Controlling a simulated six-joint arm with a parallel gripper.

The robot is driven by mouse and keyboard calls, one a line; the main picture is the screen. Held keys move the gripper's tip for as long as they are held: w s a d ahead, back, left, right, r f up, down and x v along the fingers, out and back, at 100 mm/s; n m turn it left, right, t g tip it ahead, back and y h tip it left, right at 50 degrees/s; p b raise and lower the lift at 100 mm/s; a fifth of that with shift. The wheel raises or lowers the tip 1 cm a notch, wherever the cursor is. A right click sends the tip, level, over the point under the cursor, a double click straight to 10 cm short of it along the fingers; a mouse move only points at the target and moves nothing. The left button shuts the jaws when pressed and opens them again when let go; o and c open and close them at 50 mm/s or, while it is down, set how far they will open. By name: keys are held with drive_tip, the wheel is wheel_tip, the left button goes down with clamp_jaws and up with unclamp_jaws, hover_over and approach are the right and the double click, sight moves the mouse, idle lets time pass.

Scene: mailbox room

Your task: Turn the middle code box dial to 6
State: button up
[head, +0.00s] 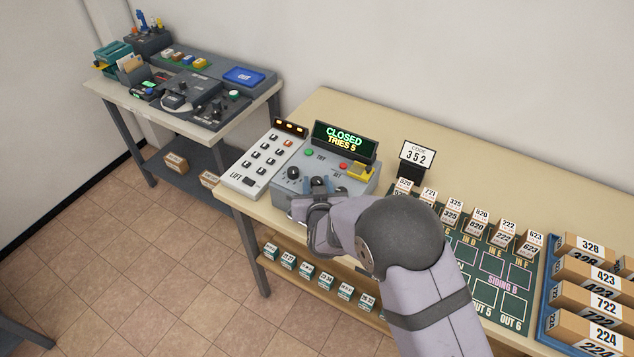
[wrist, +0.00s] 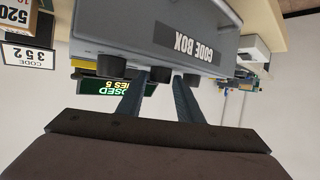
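The grey code box (head: 366,187) stands on the near table. Its display (head: 344,141) reads CLOSED, TRIES 5. My gripper (head: 320,188) is at the front of its dial row and covers the middle dial in the head view. The left dial (head: 293,173) shows there. In the wrist view, which is upside down, the code box (wrist: 140,25) fills the top. My open gripper (wrist: 160,80) has one finger on either side of the middle dial (wrist: 160,75); contact cannot be told. Another dial (wrist: 111,67) shows to the left. The dial settings are unreadable.
A LIFT keypad (head: 262,168) stands close left of the code box. A card (head: 416,155) behind to the right reads CODE 352. A green board (head: 485,265) with numbered blocks lies to the right, then labelled boxes (head: 590,280). Another table (head: 140,100) stands back left.

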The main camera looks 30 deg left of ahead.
drive_tip(key=c, duration=0.8)
drive_tip(key=shift+o, duration=0.2)
drive_tip(key=shift+w+d+f+n+g+y+b, duration=0.1)
drive_tip(key=shift+n+g+y+b, duration=0.4)
drive_tip(key=shift+b, duration=0.6)
drive_tip(key=shift+y+b, duration=0.3)
drive_tip(key=shift+b, duration=0.05)
drive_tip(key=o, duration=0.8)
drive_tip(key=shift+c, duration=0.2)
